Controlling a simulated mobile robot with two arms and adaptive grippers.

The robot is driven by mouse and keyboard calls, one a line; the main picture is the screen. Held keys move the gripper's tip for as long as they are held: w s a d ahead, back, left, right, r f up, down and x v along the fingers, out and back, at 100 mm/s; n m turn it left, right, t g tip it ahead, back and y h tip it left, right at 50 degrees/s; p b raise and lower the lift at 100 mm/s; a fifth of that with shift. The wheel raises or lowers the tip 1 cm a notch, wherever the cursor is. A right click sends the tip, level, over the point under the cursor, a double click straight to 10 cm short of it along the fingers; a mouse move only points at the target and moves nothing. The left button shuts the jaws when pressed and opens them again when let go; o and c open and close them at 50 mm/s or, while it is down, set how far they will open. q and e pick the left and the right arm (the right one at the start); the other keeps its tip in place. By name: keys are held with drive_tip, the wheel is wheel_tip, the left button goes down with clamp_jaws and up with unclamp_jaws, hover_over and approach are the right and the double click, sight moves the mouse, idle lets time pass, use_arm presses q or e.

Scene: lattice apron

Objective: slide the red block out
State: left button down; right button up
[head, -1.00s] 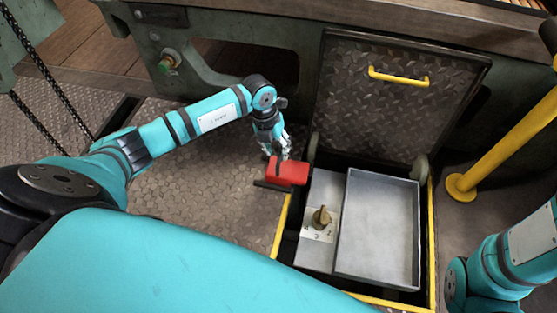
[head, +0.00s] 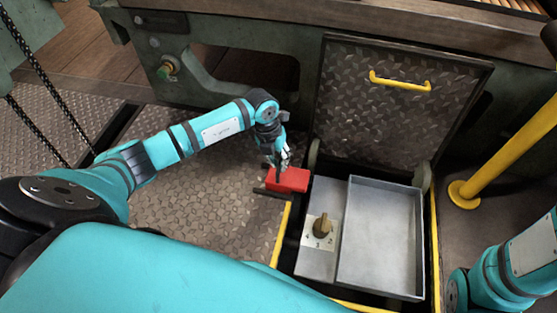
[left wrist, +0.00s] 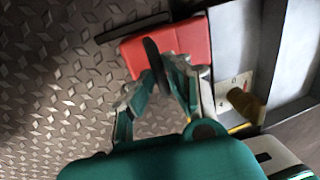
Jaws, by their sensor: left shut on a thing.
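The red block (head: 289,180) sits at the upper left corner of the open floor pit, beside the grey box (head: 318,257) with a brass knob (head: 322,228). My right gripper is out of view; only part of that arm shows.
A shallow grey tray (head: 381,235) fills the pit's right part. The patterned lid (head: 390,115) with its yellow handle stands open behind. A yellow frame (head: 435,250) edges the pit, and a yellow post (head: 500,155) stands right. Patterned floor left of the block is clear.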

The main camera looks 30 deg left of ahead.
use_arm(q)
drive_tip(key=shift+a, duration=0.1)
drive_tip(key=a+p, duration=0.1)
drive_tip(key=a, duration=0.1)
drive_tip(key=s+a, duration=0.1)
drive_tip(key=shift+a+p, duration=0.4)
drive_tip(key=c, duration=1.3)
unclamp_jaws()
drive_tip(key=shift+s+a, duration=0.1)
drive_tip(key=shift+c, duration=0.2)
wheel_tip(320, 180, up, 12)
drive_tip(key=a, duration=0.2)
drive_tip(key=shift+s, duration=0.25)
